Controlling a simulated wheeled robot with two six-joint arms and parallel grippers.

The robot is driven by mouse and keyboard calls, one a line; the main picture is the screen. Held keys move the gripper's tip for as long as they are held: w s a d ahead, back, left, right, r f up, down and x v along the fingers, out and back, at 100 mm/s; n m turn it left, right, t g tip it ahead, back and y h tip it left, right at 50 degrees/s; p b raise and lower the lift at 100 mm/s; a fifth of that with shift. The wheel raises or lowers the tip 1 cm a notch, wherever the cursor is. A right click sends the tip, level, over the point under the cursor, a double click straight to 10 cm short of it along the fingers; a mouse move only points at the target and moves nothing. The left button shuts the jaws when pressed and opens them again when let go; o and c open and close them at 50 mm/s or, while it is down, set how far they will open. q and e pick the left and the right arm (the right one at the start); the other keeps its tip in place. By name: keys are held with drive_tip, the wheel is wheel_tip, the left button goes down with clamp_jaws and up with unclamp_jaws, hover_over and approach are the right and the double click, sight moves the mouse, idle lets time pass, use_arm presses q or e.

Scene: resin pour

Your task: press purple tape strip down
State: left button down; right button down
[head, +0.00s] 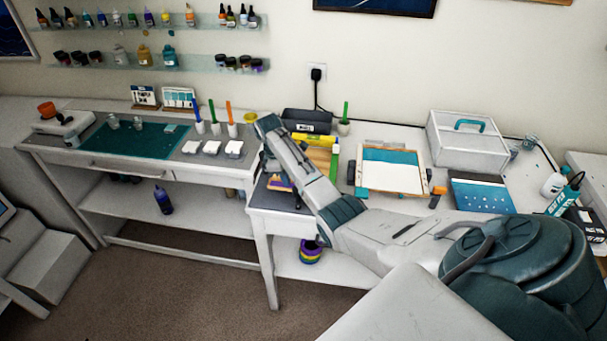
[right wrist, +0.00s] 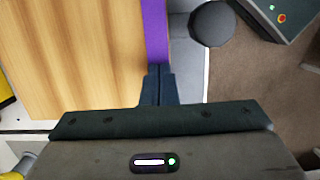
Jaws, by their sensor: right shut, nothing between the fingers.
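The purple tape strip (right wrist: 156,30) runs along the right edge of a wooden board (right wrist: 70,60) in the right wrist view. In the head view a short purple piece of the strip (head: 280,184) shows beside my right forearm, which hides much of the board (head: 319,158). My right gripper (right wrist: 158,72) is shut and empty, its fingertips over the strip's near part. I cannot tell whether they touch it. In the head view the right gripper (head: 272,164) is partly hidden by my forearm. My left gripper is out of view.
A yellow item (head: 302,138) lies at the board's back and a green strip (head: 334,162) on its right side. A framed panel (head: 393,171) and a white box (head: 467,141) stand to the right. Purple and yellow rolls (head: 311,252) sit on the lower shelf.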

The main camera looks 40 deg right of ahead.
drive_tip(key=shift+s+d, duration=1.3)
drive_tip(key=shift+s, duration=0.15)
drive_tip(key=shift+d, duration=0.1)
drive_tip(key=shift+s+d, duration=0.45)
drive_tip(key=shift+s, duration=0.3)
drive_tip(key=shift+d+f, duration=0.1)
drive_tip(key=shift+s+d+f, duration=0.1)
drive_tip(key=shift+s+d, duration=0.4)
drive_tip(key=shift+s, duration=0.35)
